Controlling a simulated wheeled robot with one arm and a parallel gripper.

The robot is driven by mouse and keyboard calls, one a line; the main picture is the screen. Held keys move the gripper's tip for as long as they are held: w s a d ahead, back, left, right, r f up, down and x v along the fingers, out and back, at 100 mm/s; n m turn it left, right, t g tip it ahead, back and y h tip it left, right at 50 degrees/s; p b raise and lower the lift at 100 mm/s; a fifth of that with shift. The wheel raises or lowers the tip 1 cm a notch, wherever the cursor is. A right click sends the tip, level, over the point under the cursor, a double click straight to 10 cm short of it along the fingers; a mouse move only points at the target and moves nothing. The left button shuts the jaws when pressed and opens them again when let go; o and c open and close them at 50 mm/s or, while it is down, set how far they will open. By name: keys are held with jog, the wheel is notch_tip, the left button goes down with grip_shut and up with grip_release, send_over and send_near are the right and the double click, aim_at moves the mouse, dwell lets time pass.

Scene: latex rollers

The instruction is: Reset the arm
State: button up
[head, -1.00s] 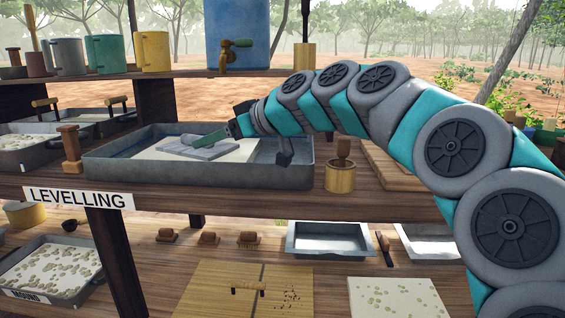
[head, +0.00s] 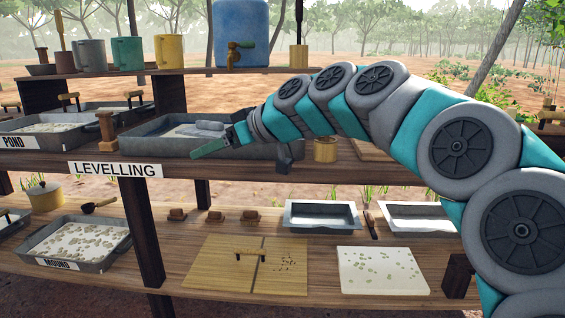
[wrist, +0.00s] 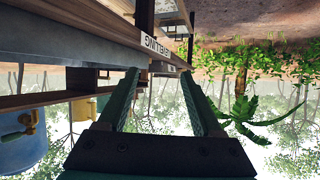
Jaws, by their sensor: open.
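My gripper (head: 195,153) is at the end of my teal and grey arm, which reaches in from the right. Its green fingers point left and show in front of the levelling tray (head: 160,150). In the wrist view my gripper (wrist: 158,75) has its two fingers wide apart with nothing between them. A grey flat tool (head: 203,129) lies in the tray behind the fingers, apart from them as far as I can tell. Part of the tray is hidden by my arm.
Mugs and a blue water tank (head: 240,35) stand on the upper shelf. Below are a cutting board (head: 245,264), a pale spotted board (head: 382,271) and metal trays (head: 322,214).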

jog(key=s+d+f+m+g+h, duration=0.2)
jog(key=s+d+f+m+h, duration=0.1)
jog(key=s+d+f, duration=0.6)
jog(key=s+d+f+m+g+h+p, duration=0.1)
jog(key=s+d+f+m+h, duration=0.3)
jog(key=s+d+f, duration=0.5)
jog(key=s+d+f+m+g+h+p, duration=0.1)
jog(key=s+d+f+m+g+h, duration=0.3)
jog(key=s+d+f, duration=0.6)
jog(key=s+f, duration=0.2)
jog(key=s, duration=0.6)
jog(key=shift+m, duration=0.4)
jog(key=shift+s, duration=0.1)
